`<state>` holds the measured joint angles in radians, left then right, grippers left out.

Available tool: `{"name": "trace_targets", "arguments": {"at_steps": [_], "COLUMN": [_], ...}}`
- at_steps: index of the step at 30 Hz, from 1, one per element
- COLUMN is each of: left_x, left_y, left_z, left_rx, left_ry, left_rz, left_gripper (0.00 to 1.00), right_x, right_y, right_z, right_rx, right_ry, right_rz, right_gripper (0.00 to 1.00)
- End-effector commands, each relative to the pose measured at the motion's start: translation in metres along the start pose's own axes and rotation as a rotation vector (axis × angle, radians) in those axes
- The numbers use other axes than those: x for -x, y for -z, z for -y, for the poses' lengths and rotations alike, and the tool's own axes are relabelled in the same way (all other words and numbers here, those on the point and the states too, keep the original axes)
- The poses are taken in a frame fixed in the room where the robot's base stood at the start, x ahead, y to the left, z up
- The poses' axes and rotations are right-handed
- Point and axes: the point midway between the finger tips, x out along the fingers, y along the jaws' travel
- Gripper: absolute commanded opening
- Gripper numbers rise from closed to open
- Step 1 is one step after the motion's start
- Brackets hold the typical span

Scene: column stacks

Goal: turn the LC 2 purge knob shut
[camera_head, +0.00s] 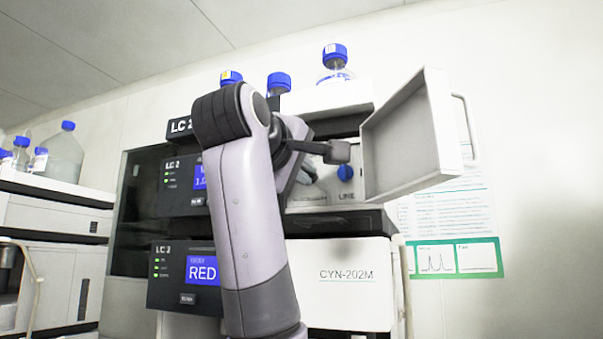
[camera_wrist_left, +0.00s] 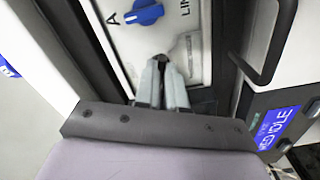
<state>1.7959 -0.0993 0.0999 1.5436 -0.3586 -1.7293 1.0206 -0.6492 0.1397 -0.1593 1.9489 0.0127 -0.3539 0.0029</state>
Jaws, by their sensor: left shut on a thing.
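The LC 2 unit (camera_head: 160,199) stands in the middle of the stack, with its door (camera_head: 424,132) swung open to the right. My left gripper (camera_head: 307,172) reaches into the opening, largely hidden behind my own arm in the head view. In the left wrist view the gripper (camera_wrist_left: 161,68) is shut on the purge knob, which is mostly hidden between the fingertips; its angle cannot be told. A blue knob (camera_head: 346,172) marked LINE sits to the right of the fingers; it also shows in the left wrist view (camera_wrist_left: 147,14). My right gripper is not in view.
Blue-capped bottles (camera_head: 334,67) stand on top of the stack. Another bench unit (camera_head: 45,216) is at the left. A dark handle (camera_wrist_left: 268,50) is near the gripper.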

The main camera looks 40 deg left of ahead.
Motion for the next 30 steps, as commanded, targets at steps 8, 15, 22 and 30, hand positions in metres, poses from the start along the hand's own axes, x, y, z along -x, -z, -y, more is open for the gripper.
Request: {"name": "trace_targets", "arguments": {"at_steps": [8,15,22,30], "left_x": [0.0,0.0,0.0,0.0], "left_y": [-0.001,-0.001,-0.001,0.0], "left_z": [0.002,0.002,0.002,0.002], "left_rx": [-0.266,-0.493,-0.711,-0.94], "left_ry": [0.003,0.002,0.003,0.003], "left_rz": [0.001,0.0,0.0,0.002], "left_gripper": [0.0,0.0,0.0,0.0], "right_x": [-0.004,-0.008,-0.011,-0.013], "right_y": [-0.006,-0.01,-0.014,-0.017], "right_z": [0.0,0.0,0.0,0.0], "right_rx": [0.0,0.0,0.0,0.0], "right_ry": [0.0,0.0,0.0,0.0], "right_rz": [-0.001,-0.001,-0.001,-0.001], "right_gripper": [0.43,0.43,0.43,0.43]}}
